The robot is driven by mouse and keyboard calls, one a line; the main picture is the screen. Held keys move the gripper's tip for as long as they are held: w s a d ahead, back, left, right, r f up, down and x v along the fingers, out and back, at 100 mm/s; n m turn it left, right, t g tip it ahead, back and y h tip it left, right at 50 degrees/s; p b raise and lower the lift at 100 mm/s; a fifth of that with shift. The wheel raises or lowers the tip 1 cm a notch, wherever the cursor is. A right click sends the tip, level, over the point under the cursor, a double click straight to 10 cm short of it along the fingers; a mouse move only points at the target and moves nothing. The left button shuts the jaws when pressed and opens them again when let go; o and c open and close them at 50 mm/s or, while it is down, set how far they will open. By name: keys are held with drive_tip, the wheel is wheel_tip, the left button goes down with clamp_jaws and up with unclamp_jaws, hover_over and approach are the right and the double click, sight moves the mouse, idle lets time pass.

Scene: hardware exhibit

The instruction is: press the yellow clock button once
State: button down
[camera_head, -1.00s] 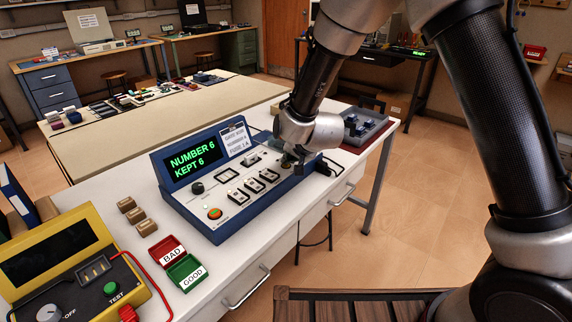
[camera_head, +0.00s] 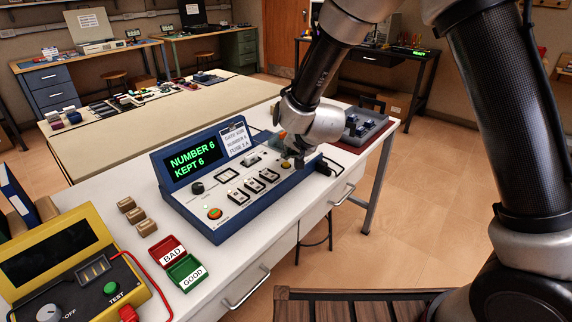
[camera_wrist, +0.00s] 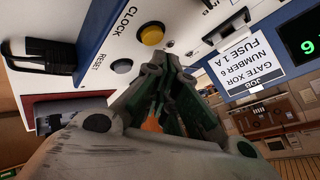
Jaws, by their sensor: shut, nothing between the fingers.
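The yellow button (camera_wrist: 152,34), marked CLOCK, sits in a dark ring on the white panel of the blue console in the wrist view. My gripper (camera_wrist: 168,66) is shut and empty, its fingertips close to the button, which shows beside them uncovered. I cannot tell the exact gap between the tips and the panel. The console screen (camera_head: 193,160) reads NUMBER 6, KEPT 6.
A grey button (camera_wrist: 122,66) marked RESET is beside the yellow one. A card (camera_wrist: 250,60) reads GATE XOR, NUMBER 6, FUSE 1 A. A yellow tester (camera_head: 78,262), red BAD tray (camera_head: 164,246) and green GOOD tray (camera_head: 186,271) are at left. A grey tray (camera_head: 371,128) is behind.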

sight(288, 164)
wheel_tip(288, 164, up, 4)
drive_tip(key=shift+d+r, duration=0.1)
drive_tip(key=shift+r, duration=0.35)
idle(0.5)
drive_tip(key=shift+s+a+f, duration=0.2)
drive_tip(key=shift+s+a, duration=0.1)
drive_tip(key=s+g, duration=0.1)
drive_tip(key=s+f+n, duration=0.1)
drive_tip(key=s+f+g, duration=0.1)
drive_tip(key=s, duration=0.1)
drive_tip(key=shift+a+f+n+g+y, duration=0.2)
drive_tip(key=shift+f+n+g+y, duration=0.1)
drive_tip(key=shift+n, duration=0.1)
drive_tip(key=s+d+r+h, duration=0.1)
drive_tip(key=s+d+r, duration=0.5)
drive_tip(key=s+d, duration=0.3)
drive_tip(key=s+d+r+n+h, duration=0.1)
drive_tip(key=s+d+r, duration=0.5)
drive_tip(key=d, duration=1)
drive_tip(key=s+d+r+g+h, duration=0.1)
drive_tip(key=s+d+r+h, duration=0.1)
drive_tip(key=s+d+r, duration=0.5)
drive_tip(key=s+d, duration=0.6)
drive_tip(key=shift+d+n+h, duration=0.35)
drive_tip(key=shift+n+h, duration=0.05)
